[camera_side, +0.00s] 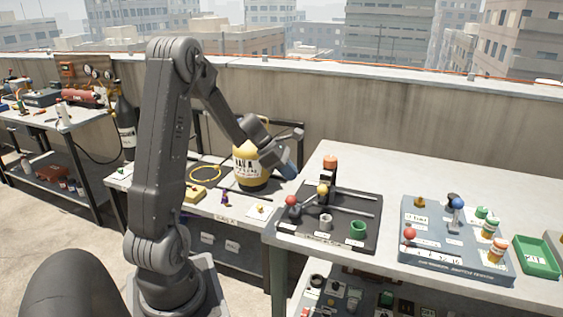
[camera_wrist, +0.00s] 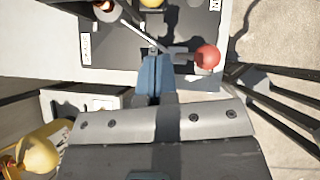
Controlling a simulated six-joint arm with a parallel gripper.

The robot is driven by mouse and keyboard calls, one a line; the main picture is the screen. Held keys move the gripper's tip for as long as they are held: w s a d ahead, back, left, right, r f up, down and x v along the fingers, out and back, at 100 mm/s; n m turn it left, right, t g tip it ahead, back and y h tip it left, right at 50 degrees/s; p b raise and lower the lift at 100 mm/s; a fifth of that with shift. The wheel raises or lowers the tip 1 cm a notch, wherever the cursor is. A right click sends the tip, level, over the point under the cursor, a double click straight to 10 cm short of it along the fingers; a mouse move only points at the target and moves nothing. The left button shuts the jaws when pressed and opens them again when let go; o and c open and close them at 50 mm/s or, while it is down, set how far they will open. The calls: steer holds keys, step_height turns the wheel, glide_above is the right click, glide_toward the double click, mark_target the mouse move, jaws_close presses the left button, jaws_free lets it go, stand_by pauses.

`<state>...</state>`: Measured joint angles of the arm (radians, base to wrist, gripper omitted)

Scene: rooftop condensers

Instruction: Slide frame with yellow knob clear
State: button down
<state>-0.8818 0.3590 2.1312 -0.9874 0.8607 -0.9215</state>
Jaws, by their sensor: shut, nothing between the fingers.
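The yellow knob (camera_side: 322,189) stands on the dark board (camera_side: 372,230) on the front table, beside a metal rod. Part of the knob also shows at the top edge of the wrist view (camera_wrist: 152,2). The frame under it is too small to make out. A red knob (camera_side: 291,200) sits at the board's left edge, and it shows right of my fingertips in the wrist view (camera_wrist: 207,57). My gripper (camera_side: 291,172) is above and left of the board. In the wrist view its blue fingers (camera_wrist: 155,62) are shut and empty, apart from both knobs.
The board also holds an orange-topped post (camera_side: 330,162), a grey ring (camera_side: 326,222) and a green cup (camera_side: 358,229). A blue-grey panel (camera_side: 455,262) with coloured knobs and a green tray (camera_side: 537,257) are to the right. A yellow cylinder (camera_side: 250,168) stands behind my gripper.

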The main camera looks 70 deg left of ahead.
steer(key=w+d+f, duration=0.3)
steer(key=w, duration=0.1)
steer(key=shift+w, duration=0.4)
steer(key=shift+d, duration=0.1)
steer(key=w+d, duration=0.7)
steer(key=d, duration=0.1)
steer(key=shift+w, duration=0.4)
steer(key=s+a+f+v, duration=0.1)
steer(key=v, duration=1.2)
steer(key=shift+s+a+f, duration=0.15)
steer(key=shift+s+a, duration=0.15)
steer(key=shift+s, duration=0.1)
